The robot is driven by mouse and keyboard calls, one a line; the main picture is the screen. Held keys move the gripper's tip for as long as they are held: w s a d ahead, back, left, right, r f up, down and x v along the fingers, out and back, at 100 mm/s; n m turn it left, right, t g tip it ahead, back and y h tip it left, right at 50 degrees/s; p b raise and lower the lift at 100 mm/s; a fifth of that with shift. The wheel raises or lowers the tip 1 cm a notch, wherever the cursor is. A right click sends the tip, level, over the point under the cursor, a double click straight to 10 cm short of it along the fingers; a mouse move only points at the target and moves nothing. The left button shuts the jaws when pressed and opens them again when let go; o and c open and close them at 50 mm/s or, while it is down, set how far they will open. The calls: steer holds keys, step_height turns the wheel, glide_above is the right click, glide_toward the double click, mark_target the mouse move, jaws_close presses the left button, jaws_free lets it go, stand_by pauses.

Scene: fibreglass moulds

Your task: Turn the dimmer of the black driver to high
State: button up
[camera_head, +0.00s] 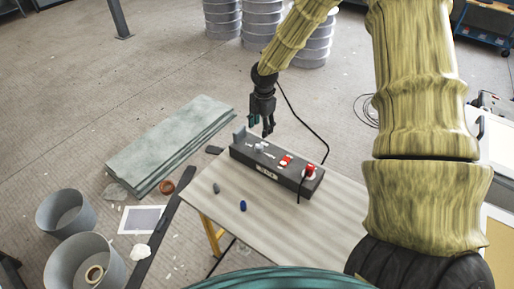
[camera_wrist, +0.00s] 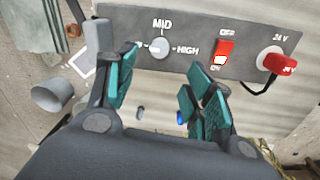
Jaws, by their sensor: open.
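The black driver (camera_head: 240,152) is a long dark box on the table, below my gripper in the head view. Its panel (camera_wrist: 193,20) fills the top of the wrist view. The dimmer is a round grey knob (camera_wrist: 158,48), with MID printed above it and HIGH to its right; the label on its left is mostly hidden by a finger. I cannot tell clearly where the knob points. My gripper (camera_head: 261,130) is open and empty above the box. In the wrist view its teal fingertips (camera_wrist: 164,75) stand apart on either side below the knob, not visibly touching it.
Right of the knob are a red OFF/ON switch (camera_wrist: 222,52) and a red 24 V plug (camera_wrist: 280,64) with a black cable. A small blue object (camera_head: 243,205) and a grey one (camera_head: 216,187) lie on the table (camera_head: 285,222). Its front left is mostly clear.

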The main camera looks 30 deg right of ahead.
mark_target(260, 146)
steer(key=shift+w+f+p, duration=0.2)
steer(key=shift+f+p, duration=0.5)
steer(key=shift+f, duration=2.05)
steer(key=shift+w+f+p, duration=0.15)
steer(key=shift+f+p, duration=0.55)
steer(key=shift+f, duration=2)
steer(key=c, duration=1)
